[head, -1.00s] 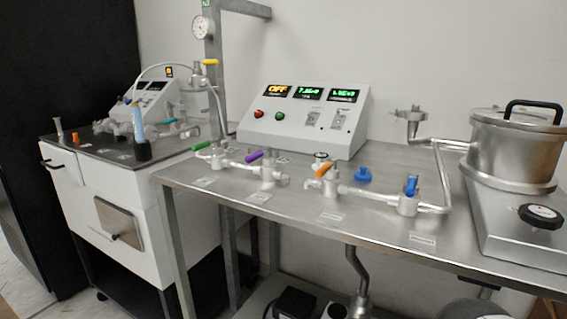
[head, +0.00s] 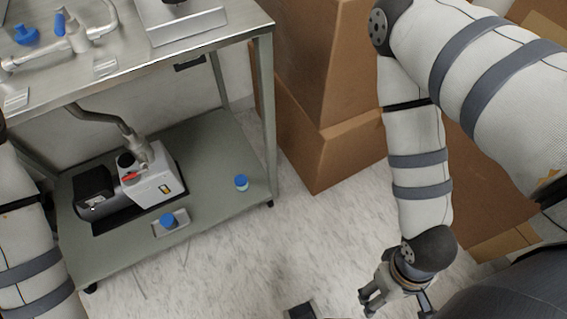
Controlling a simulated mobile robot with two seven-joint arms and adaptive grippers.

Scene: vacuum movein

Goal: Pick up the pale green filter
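No plainly separate pale green filter shows in the head view. A small round piece with a blue top and a pale, slightly greenish lower part (head: 241,184) stands on the lower shelf of the metal table, near its right end; it is too small to tell whether it is the filter. My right gripper (head: 394,306) hangs low at the bottom edge, right of the shelf and apart from it. Its fingers look spread and nothing shows between them. My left arm comes in at the left edge; its gripper is out of view.
The lower shelf (head: 215,150) also holds a grey and black pump (head: 150,186) and a blue-capped piece (head: 169,220) on a small plate. Large brown boxes (head: 330,150) stand at the right, behind my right arm. Pale floor (head: 290,240) is open between shelf and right gripper.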

